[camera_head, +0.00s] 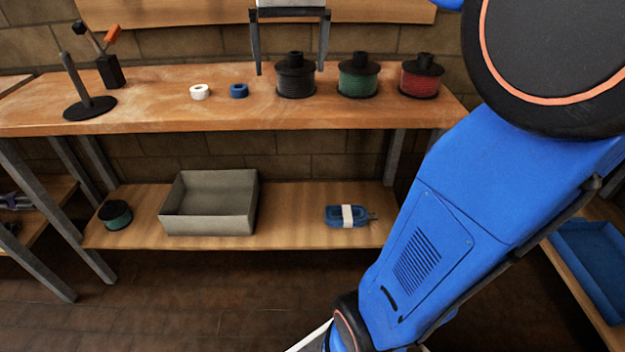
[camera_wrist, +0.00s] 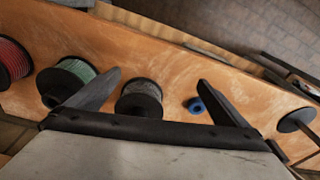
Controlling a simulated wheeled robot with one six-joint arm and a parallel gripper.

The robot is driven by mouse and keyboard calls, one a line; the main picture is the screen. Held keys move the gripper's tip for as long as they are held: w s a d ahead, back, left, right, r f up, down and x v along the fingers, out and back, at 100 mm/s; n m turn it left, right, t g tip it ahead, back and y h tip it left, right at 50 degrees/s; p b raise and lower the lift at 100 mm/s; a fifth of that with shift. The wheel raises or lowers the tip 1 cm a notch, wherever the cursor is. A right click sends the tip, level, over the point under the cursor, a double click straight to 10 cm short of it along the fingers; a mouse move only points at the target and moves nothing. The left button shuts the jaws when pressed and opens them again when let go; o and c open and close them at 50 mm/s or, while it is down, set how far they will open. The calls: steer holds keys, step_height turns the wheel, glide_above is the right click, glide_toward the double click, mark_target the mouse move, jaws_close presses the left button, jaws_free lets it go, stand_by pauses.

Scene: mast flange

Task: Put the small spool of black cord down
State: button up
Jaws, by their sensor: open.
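The spool of black cord (camera_head: 295,82) stands upright on the wooden bench top (camera_head: 150,112), left of the green spool. It also shows in the wrist view (camera_wrist: 140,98), between the fingers and nearer the left one. My gripper (camera_head: 290,69) is open and empty, pointing down, with one finger to each side of the spool in the head view. The fingers (camera_wrist: 159,78) are spread wide in the wrist view, with gaps to the spool. I cannot tell how far the fingertips are above the bench.
A green spool (camera_head: 358,82) and a red spool (camera_head: 420,82) stand to the right. White tape (camera_head: 199,92), blue tape (camera_head: 238,91) and a black post stand (camera_head: 90,108) are left. A grey bin (camera_head: 208,215), another spool (camera_head: 116,215) and a blue item (camera_head: 346,216) lie below.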

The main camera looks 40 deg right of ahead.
steer(key=s+a+f+n+t, duration=0.1)
steer(key=s+a+f, duration=0.3)
steer(key=s+f, duration=0.6)
steer(key=s+a+f+n+t, duration=0.2)
steer(key=s+a+f+n, duration=0.1)
steer(key=s+f, duration=0.7)
steer(key=shift+s+a+f+n, duration=0.3)
steer(key=shift+a+f, duration=0.4)
steer(key=shift+f, duration=0.2)
